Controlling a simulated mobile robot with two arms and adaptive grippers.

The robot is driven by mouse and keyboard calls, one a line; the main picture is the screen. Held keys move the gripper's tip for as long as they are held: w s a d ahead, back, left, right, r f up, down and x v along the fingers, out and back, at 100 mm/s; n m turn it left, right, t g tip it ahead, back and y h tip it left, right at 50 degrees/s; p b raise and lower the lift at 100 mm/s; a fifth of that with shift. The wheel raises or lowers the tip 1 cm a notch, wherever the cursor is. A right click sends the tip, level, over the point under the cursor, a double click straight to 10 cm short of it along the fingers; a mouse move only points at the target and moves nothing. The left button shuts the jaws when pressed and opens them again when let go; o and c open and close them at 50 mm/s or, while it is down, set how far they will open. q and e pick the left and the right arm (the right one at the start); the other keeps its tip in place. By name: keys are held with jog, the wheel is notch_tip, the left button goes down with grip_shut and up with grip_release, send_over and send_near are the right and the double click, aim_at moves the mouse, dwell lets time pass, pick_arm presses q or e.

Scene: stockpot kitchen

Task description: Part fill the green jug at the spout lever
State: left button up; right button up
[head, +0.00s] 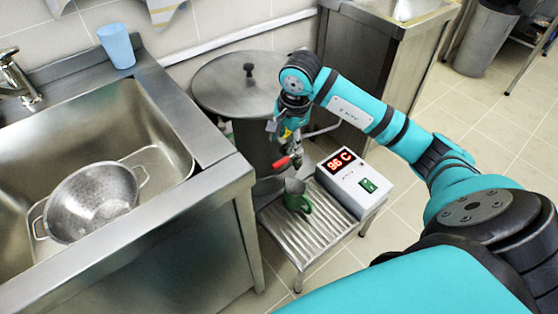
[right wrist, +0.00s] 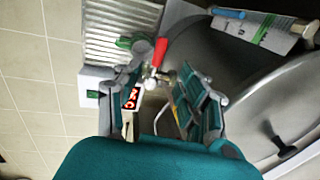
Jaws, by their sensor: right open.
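The green jug (head: 298,198) stands on the ribbed metal stand below the spout, and part of it shows in the right wrist view (right wrist: 130,42). The red spout lever (head: 281,162) sticks out from the front of the big steel stockpot (head: 222,98). In the right wrist view the lever (right wrist: 160,51) lies just beyond my fingertips, near the middle. My right gripper (head: 291,143) is open and empty, pointing down just above the lever and spout. My left gripper is not in view.
A white control box (head: 348,180) reading 96 C stands right of the jug on the ribbed stand (head: 304,232). A steel sink (head: 150,135) with a colander (head: 92,203) is at left, and a blue cup (head: 117,46) stands behind it. Tiled floor lies open at right.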

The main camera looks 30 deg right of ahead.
aim_at(279, 163)
jog(key=f, duration=0.3)
jog(key=w+f, duration=0.1)
jog(key=f, duration=0.3)
jog(key=w+f+b, duration=0.1)
jog(key=f, duration=0.2)
jog(key=shift+w+a+f, duration=0.1)
jog(key=shift+a+f, duration=0.05)
jog(key=shift+f, duration=0.15)
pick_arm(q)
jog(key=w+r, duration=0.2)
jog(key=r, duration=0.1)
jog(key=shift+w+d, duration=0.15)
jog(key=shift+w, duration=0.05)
pick_arm(e)
grip_shut()
